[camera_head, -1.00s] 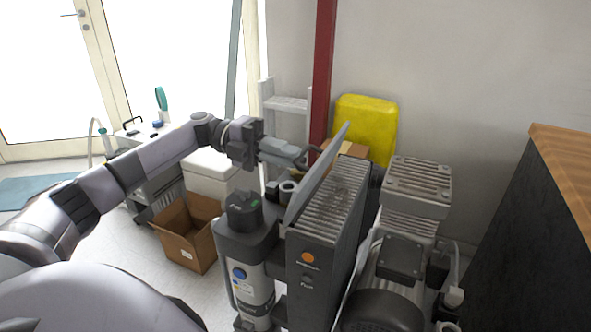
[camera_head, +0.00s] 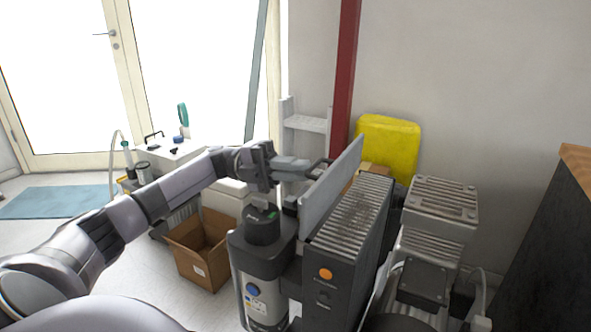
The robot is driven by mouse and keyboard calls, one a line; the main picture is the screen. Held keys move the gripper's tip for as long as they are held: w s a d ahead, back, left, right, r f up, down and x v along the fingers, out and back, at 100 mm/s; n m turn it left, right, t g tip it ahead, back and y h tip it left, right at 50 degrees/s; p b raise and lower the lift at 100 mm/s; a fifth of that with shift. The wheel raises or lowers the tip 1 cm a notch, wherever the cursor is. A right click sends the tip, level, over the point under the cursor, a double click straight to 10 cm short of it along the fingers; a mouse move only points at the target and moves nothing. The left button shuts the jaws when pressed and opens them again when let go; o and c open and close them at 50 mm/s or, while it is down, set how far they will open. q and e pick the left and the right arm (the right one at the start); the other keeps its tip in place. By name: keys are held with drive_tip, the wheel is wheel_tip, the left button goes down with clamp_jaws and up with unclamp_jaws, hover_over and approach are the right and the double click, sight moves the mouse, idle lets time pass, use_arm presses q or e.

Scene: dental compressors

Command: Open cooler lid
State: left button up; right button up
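A flat light grey panel (camera_head: 331,188), which looks like the cooler lid, stands steeply tilted beside the dark ribbed unit (camera_head: 350,215). A dark handle (camera_head: 319,168) shows at its left face. My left gripper (camera_head: 296,165) reaches in from the left with its fingers at this handle. The fingers overlap in this view, so I cannot tell whether they are closed on the handle. The lower edge of the panel is partly hidden behind the dark cylinder unit. My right gripper is not in view.
A dark-topped cylinder unit (camera_head: 263,262) stands just below my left gripper. A ribbed grey compressor (camera_head: 439,215) is at the right, with a yellow container (camera_head: 388,146) behind. An open cardboard box (camera_head: 200,252) sits on the floor. A red post (camera_head: 344,80) rises behind the panel.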

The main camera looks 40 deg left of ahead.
use_arm(q)
drive_tip(key=o, duration=0.4)
drive_tip(key=shift+a, duration=0.1)
drive_tip(key=shift+v, duration=3.45)
